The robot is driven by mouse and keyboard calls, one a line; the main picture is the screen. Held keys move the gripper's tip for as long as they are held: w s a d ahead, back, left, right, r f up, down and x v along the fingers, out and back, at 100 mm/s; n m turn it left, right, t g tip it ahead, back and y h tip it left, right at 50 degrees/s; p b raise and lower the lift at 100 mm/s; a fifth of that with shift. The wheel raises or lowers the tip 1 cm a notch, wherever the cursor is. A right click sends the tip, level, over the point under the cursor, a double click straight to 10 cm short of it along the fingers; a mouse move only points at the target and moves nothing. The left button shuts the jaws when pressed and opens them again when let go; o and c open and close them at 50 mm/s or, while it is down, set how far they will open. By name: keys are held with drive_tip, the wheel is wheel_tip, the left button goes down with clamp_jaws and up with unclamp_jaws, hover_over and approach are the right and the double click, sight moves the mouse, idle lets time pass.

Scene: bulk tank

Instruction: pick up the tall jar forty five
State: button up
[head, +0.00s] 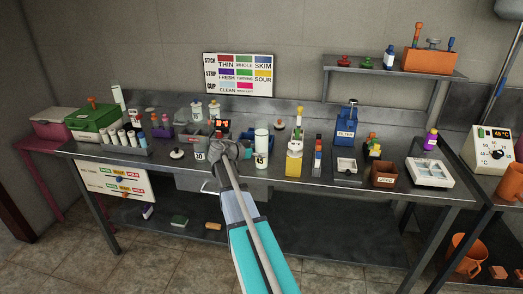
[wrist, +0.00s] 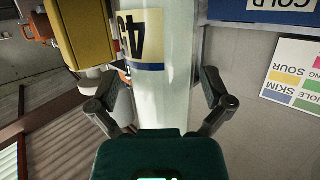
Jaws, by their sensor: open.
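The tall jar (head: 261,137) is a slim, pale white cylinder standing upright on the metal bench, with a cream and dark-blue number label low on it. In the wrist view the jar (wrist: 167,95) runs down the middle of the picture, its label (wrist: 140,38) turned by the camera's roll. My gripper (wrist: 162,100) is open, one finger on either side of the jar in that picture, with no clear contact. In the head view my wrist and arm end just left of the jar, and the fingertips cannot be made out.
A yellow box (head: 296,166) stands right of the jar. A blue box (head: 346,131) is farther right. A small display with red digits (head: 222,123) sits behind my wrist. A colour chart (head: 238,74) is on the wall.

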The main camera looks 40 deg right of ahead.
sight(256, 128)
drive_tip(key=shift+d+f, duration=0.15)
drive_tip(key=shift+d, duration=0.35)
drive_tip(key=c, duration=1.2)
drive_tip(key=shift+o, duration=0.2)
drive_tip(key=shift+r+p, duration=0.5)
drive_tip(key=shift+r, duration=0.05)
drive_tip(key=shift+r+p, duration=4.15)
drive_tip(key=shift+r+p, duration=0.3)
